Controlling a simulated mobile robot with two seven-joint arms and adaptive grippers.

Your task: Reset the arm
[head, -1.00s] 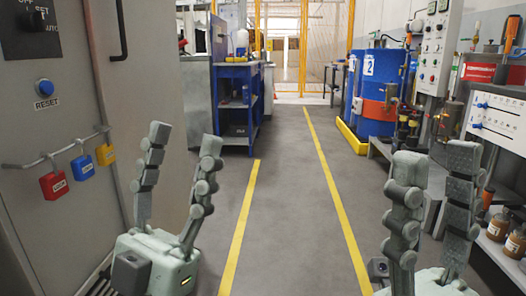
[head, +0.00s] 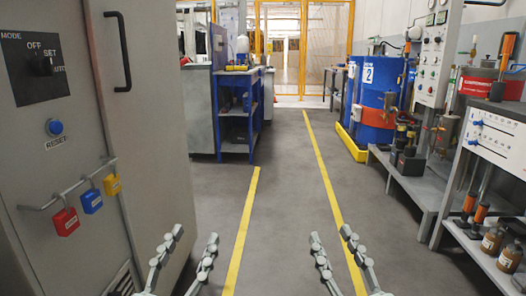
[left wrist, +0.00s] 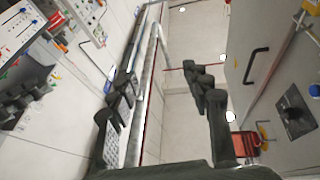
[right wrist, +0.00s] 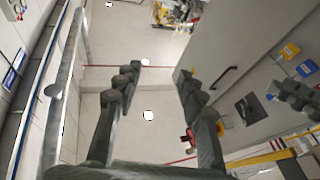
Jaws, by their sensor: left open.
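My left gripper (head: 195,236) is low in the head view, with its two fingers apart and nothing between them. My right gripper (head: 331,235) is beside it on the right, also with fingers apart and empty. The wrist views show the same for the left gripper (left wrist: 158,72) and the right gripper (right wrist: 158,70). Both point forward over the floor, clear of the grey cabinet (head: 150,120) at the left. The cabinet carries a mode switch (head: 42,66) and a blue reset button (head: 54,127). Neither gripper touches anything visible.
Red (head: 65,221), blue (head: 92,201) and yellow (head: 112,184) padlocks hang from a bar on the cabinet. A blue workbench (head: 236,112) stands beyond it. Blue drums (head: 380,95) and a bench with bottles (head: 492,240) line the right. The aisle between the yellow lines is clear.

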